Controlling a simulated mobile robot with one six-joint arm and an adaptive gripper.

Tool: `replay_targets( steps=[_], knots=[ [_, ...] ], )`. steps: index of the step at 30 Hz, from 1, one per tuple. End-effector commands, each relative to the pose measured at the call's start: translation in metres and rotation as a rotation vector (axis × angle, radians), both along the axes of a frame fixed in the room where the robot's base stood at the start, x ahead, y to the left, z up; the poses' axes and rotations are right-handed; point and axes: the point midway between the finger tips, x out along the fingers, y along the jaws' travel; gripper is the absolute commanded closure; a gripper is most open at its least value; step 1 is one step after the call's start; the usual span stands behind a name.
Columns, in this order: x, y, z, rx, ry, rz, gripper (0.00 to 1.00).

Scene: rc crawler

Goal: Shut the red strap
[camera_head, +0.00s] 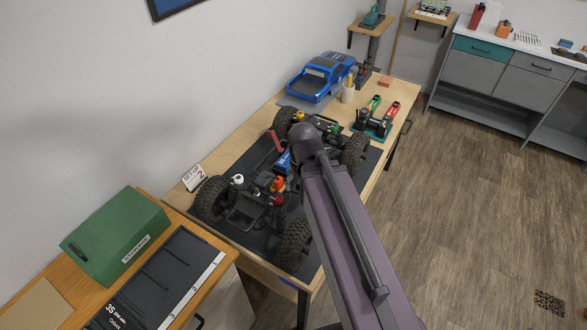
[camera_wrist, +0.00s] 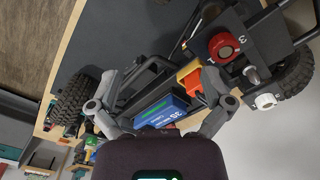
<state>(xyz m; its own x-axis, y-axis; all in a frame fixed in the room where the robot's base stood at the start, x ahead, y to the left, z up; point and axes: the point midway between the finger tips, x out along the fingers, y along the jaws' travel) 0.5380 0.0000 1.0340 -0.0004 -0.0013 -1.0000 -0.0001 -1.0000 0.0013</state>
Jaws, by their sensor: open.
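The crawler chassis (camera_head: 248,208) sits on a dark mat on the workbench. A red strap (camera_head: 275,142) sticks up at a tilt in the head view, beside the blue battery (camera_head: 284,162). My wrist hides part of the chassis there. In the wrist view, the blue battery (camera_wrist: 160,112) lies in its tray between my fingers as seen, with an orange-yellow connector (camera_wrist: 190,77) next to it. My gripper (camera_wrist: 160,88) is open, with nothing visible held. I cannot clearly make out the red strap in the wrist view, nor whether a finger touches anything.
Large wheels (camera_head: 294,243) stand at the chassis corners. A red cap (camera_wrist: 223,46) and white cap (camera_wrist: 265,101) rise near my fingers. A blue body shell (camera_head: 318,78), a cup (camera_head: 348,93) and a red-green stand (camera_head: 374,118) occupy the bench's far end.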

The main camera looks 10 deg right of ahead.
Motion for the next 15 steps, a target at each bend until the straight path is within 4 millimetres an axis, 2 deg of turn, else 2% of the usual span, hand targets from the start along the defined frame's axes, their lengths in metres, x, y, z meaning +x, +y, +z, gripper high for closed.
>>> replay_targets(
  steps=[1, 5, 9, 10, 14, 15],
  knots=[
    [0.000, 0.000, 0.000, 0.000, 0.000, 0.000, 0.12],
    [0.006, 0.001, 0.002, 0.000, 0.001, 0.012, 0.51],
    [0.029, 0.005, 0.008, -0.001, 0.003, 0.059, 0.92],
    [0.037, 0.006, 0.010, -0.002, 0.004, 0.075, 1.00],
    [0.079, 0.015, 0.022, -0.004, 0.009, 0.172, 1.00],
    [0.095, 0.019, 0.026, -0.004, 0.011, 0.209, 1.00]
  ],
)
